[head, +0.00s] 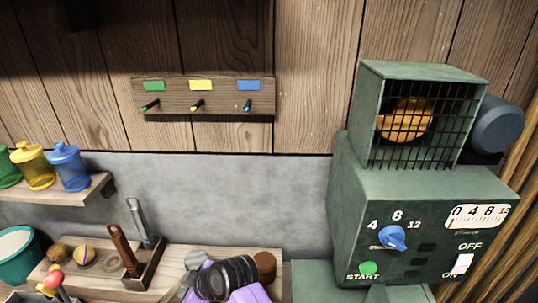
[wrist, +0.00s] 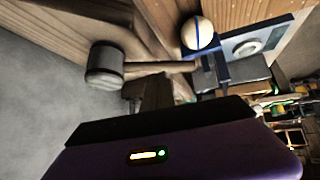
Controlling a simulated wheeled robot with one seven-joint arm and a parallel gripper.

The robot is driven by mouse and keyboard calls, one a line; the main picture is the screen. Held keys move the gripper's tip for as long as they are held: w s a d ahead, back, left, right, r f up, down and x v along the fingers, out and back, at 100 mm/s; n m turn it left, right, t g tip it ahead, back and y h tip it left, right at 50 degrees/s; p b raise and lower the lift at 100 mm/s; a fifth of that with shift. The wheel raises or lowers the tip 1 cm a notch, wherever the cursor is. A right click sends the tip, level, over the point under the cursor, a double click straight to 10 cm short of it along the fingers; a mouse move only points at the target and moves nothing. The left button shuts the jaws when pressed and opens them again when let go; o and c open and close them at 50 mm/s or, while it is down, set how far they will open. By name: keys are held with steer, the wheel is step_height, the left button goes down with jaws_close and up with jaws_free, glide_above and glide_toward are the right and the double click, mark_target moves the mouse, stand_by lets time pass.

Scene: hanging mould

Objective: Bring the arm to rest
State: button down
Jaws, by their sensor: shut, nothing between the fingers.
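My gripper (wrist: 157,88) shows in the wrist view above its purple and black housing (wrist: 190,150), with its dark fingers together and nothing visible held. In the head view, a purple and black part of my arm (head: 240,290) is low at the middle, in front of the workbench; the fingertips cannot be made out there. In the wrist view, a mallet (wrist: 105,65) with a grey head and wooden handle lies beyond the fingers. I cannot tell if they touch.
A green machine (head: 420,200) with a caged top stands at the right. A peg rack (head: 205,108) hangs on the wall. Coloured jars (head: 68,165) stand on a left shelf. A ball with a blue stripe (wrist: 199,33) is near the mallet. The wall between shelf and machine is clear.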

steer(key=s+d+r+m+t, duration=0.2)
steer(key=s+d+m+t, duration=0.15)
steer(key=d, duration=0.45)
steer(key=s+d+r+m+t+h, duration=0.15)
steer(key=d+m+t, duration=0.25)
steer(key=d, duration=0.4)
steer(key=s+d+r+m+t, duration=0.1)
steer(key=s+d+m+t, duration=0.25)
steer(key=d, duration=0.45)
steer(key=s+d+r+m+h, duration=0.1)
steer(key=s+d, duration=0.4)
steer(key=s, duration=0.5)
steer(key=s+d+r+m+h, duration=0.1)
steer(key=s+d+r+h, duration=0.2)
steer(key=s+d, duration=0.3)
steer(key=s+d+r+m+h+b, duration=0.1)
steer(key=s+d, duration=0.5)
steer(key=s, duration=0.7)
step_height(320, 180, up, 2)
steer(key=shift+s+d+r+m+h, duration=0.15)
steer(key=shift+s+r+m+h, duration=0.15)
steer(key=shift+m+h, duration=0.2)
steer(key=c, duration=2.2)
jaws_free()
